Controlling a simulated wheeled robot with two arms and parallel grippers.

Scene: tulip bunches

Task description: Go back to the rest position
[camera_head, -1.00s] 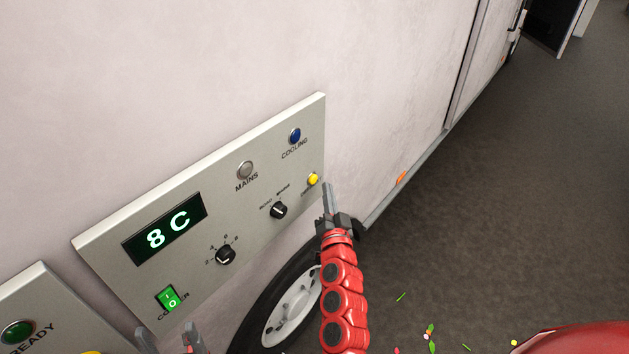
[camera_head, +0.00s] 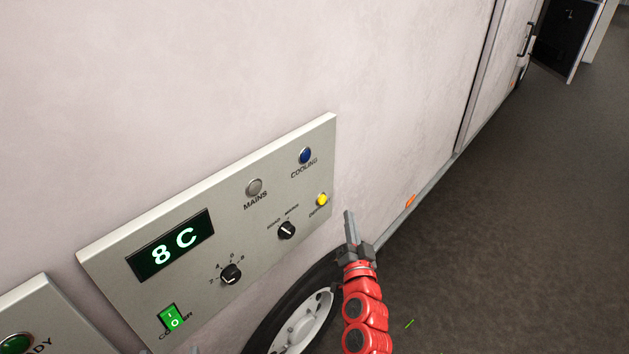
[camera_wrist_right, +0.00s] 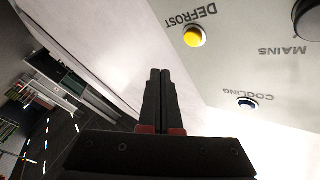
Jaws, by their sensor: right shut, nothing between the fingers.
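My right gripper (camera_head: 349,214) points up just right of the control panel (camera_head: 120,252) in the head view. Its two fingers are together and hold nothing. It is apart from the yellow defrost button (camera_head: 321,200), which lies to the left of the fingertips. In the right wrist view the shut fingers (camera_wrist_right: 160,72) stand in the middle, with the yellow button (camera_wrist_right: 195,37) above right and the blue cooling lamp (camera_wrist_right: 246,103) to the right. My left gripper does not show clearly in the head view.
The panel on the white trailer wall (camera_head: 260,60) reads 8 C, with a lit green switch (camera_head: 171,317) and black knobs (camera_head: 231,274). A wheel (camera_head: 303,322) is below, close to my right arm. Bare dark floor (camera_head: 500,240) lies to the right.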

